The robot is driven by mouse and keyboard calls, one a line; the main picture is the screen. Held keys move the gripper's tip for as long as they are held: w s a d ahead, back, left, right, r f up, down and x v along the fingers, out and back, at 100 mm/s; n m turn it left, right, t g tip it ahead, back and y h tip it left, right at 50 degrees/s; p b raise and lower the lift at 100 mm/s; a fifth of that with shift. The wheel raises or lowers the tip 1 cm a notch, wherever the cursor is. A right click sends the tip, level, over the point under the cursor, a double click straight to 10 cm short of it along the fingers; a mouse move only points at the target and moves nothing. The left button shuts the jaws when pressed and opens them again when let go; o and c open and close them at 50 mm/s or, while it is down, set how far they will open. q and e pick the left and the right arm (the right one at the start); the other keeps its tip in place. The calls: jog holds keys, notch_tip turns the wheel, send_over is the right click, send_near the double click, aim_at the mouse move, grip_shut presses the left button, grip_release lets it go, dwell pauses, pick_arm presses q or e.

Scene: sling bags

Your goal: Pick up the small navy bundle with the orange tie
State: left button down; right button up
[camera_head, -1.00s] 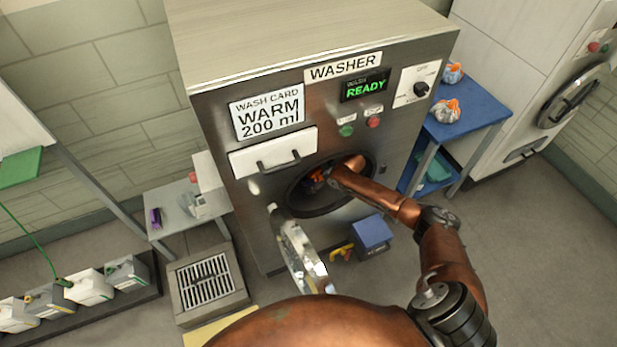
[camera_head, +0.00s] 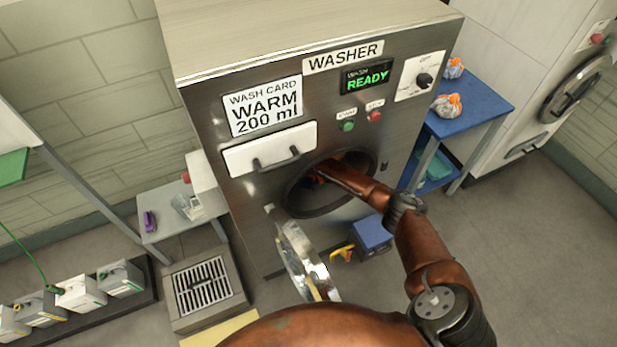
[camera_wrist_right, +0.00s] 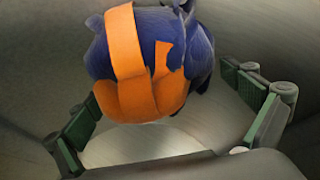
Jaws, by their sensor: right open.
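The small navy bundle with the orange tie (camera_wrist_right: 197,45) is inside the washer drum, at the top middle of the right wrist view. My right gripper (camera_wrist_right: 170,118) is open, with one finger with green pads on each side of the picture. The bundle lies beyond and between the fingers, and I cannot tell whether either touches it. My left gripper is not in view.
The washer door (camera_head: 300,262) hangs open below and left of the opening. A blue box (camera_head: 372,233) stands low by the washer. The drum's rim (camera_head: 296,205) surrounds my arm.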

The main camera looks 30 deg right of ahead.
jog(key=shift+c, duration=0.6)
jog(key=shift+s, duration=0.15)
jog(key=c, duration=1.8)
